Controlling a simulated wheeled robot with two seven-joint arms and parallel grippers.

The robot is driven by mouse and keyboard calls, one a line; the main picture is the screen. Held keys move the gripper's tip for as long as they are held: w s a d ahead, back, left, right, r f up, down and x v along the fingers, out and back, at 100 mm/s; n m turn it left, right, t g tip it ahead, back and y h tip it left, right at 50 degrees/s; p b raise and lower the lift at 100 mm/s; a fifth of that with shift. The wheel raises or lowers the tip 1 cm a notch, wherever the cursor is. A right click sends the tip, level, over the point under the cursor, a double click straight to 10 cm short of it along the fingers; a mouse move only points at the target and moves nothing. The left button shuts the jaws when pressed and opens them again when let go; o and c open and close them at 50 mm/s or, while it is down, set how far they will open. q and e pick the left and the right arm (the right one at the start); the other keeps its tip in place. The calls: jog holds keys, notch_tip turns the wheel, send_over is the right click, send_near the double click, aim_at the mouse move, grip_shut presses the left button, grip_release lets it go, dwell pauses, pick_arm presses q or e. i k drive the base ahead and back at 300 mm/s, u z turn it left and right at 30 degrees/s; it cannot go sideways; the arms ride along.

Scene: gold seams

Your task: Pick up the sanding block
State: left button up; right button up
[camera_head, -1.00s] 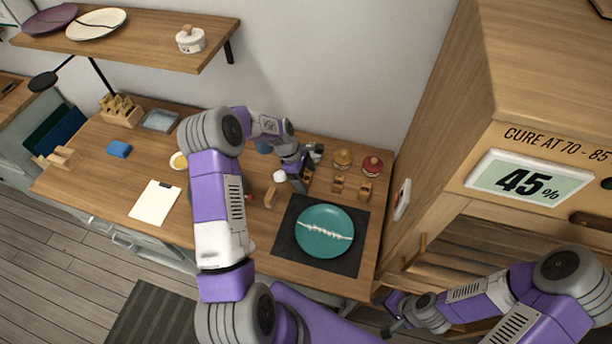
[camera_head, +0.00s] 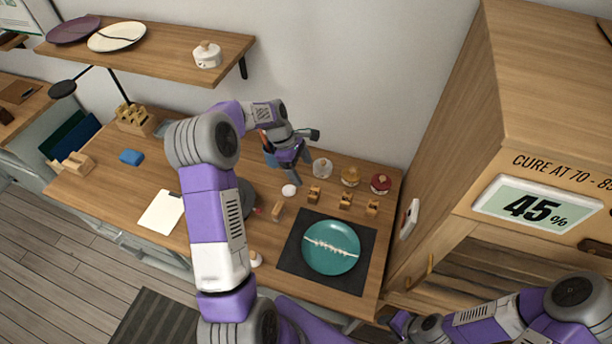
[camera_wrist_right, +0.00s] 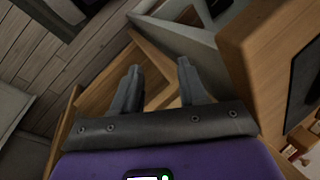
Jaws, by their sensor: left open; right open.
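A small tan block (camera_head: 277,211) stands on the workbench left of the dark mat, and a blue block (camera_head: 131,157) lies further left. I cannot tell for sure which one is the sanding block. My left gripper (camera_head: 291,175) is open, pointing down over the back of the bench, above and behind the tan block and apart from it. My right gripper (camera_head: 392,322) is low by the cabinet, partly cut off by the arm; the right wrist view shows its open, empty fingers (camera_wrist_right: 158,82).
A teal plate (camera_head: 331,247) with a white seam lies on the dark mat (camera_head: 296,262). A white round thing (camera_head: 289,190), small wooden holders (camera_head: 345,200) and jars (camera_head: 350,176) stand behind it. White paper (camera_head: 160,212) lies left. The tall cabinet (camera_head: 540,100) bounds the right.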

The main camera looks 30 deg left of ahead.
aim_at(346, 201)
jog(key=k, duration=1.5)
